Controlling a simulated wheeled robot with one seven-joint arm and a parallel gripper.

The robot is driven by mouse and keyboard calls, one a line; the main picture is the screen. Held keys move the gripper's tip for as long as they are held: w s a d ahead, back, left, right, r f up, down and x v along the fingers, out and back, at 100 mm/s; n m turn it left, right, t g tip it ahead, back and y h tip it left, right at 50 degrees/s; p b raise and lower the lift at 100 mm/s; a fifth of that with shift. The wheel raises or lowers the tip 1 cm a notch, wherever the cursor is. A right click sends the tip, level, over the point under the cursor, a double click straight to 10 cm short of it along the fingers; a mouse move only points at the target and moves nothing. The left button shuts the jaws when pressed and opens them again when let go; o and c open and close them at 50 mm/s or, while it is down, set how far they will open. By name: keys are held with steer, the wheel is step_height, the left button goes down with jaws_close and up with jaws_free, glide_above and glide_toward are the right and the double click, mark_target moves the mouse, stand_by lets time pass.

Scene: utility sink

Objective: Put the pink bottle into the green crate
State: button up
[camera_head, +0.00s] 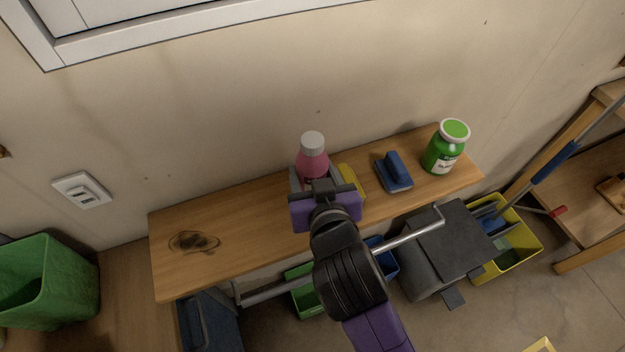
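The pink bottle (311,163) with a white cap stands upright on the wooden shelf (225,208) against the wall. My gripper (316,178) is at the bottle, with grey fingers on either side of its body. The purple gripper body hides the bottle's lower part, and I cannot tell whether the fingers touch it. A green crate-like container (38,290) stands at the far left on a wooden surface, cut off by the picture edge. A second, smaller green container (304,299) is below the shelf, partly hidden by my arm.
A yellow item (351,182) lies close right of the bottle, then a blue brush (394,172) and a green jar (444,148). The shelf's left part is clear except for a dark stain. A metal bar, grey bin (449,245) and yellow crate (528,232) are below.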

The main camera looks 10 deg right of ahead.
steer(key=shift+f, duration=1.5)
steer(key=shift+f, duration=0.15)
steer(key=o, duration=1.4)
steer(key=shift+c, duration=0.2)
